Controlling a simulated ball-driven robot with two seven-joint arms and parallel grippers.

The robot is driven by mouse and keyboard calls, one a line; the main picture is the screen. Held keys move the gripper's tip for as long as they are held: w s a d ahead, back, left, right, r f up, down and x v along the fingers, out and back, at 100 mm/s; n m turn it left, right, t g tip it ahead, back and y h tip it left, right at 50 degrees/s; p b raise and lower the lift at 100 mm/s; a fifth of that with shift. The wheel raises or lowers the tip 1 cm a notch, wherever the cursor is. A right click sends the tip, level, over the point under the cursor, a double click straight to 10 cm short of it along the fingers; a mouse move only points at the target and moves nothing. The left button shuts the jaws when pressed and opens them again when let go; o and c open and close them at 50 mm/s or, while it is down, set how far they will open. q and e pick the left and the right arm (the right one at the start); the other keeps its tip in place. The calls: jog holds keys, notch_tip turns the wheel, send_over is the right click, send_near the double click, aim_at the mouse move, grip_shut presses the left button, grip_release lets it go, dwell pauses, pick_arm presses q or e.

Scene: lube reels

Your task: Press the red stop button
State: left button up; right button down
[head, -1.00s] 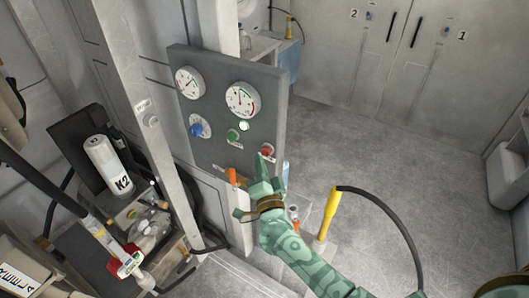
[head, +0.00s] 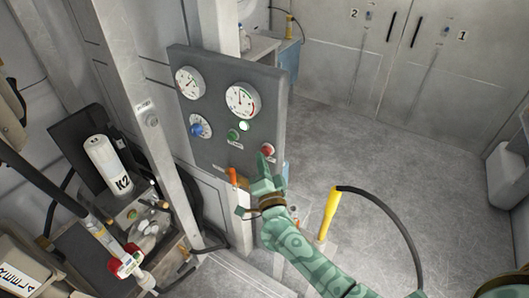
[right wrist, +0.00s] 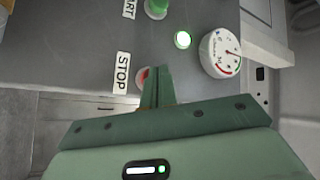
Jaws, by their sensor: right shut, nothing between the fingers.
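The red stop button (head: 267,150) sits at the lower right of a grey control panel (head: 215,100). In the right wrist view, the red button (right wrist: 143,76) shows beside a STOP label (right wrist: 122,73), partly hidden by my fingers. My right gripper (head: 263,160) is shut and empty. Its fingertips are right at the button, just below it in the head view; I cannot tell whether they touch it. The fingers also show in the right wrist view (right wrist: 157,75), pointing at the panel. My left gripper is not in view.
A yellow-handled hose (head: 331,208) stands to the right. The floor beyond is clear.

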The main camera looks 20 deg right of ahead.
jog(key=shift+w+d, duration=0.3)
jog(key=shift+d, duration=0.1)
dwell(0.4)
dwell(0.4)
jog(key=shift+s+a+p, duration=0.3)
jog(key=shift+s+a, duration=0.3)
jog(key=shift+a, duration=0.15)
jog(key=s+a, duration=0.1)
jog(key=a, duration=0.1)
jog(key=s+a+p, duration=0.1)
jog(key=s+a, duration=0.1)
dwell(0.3)
dwell(0.6)
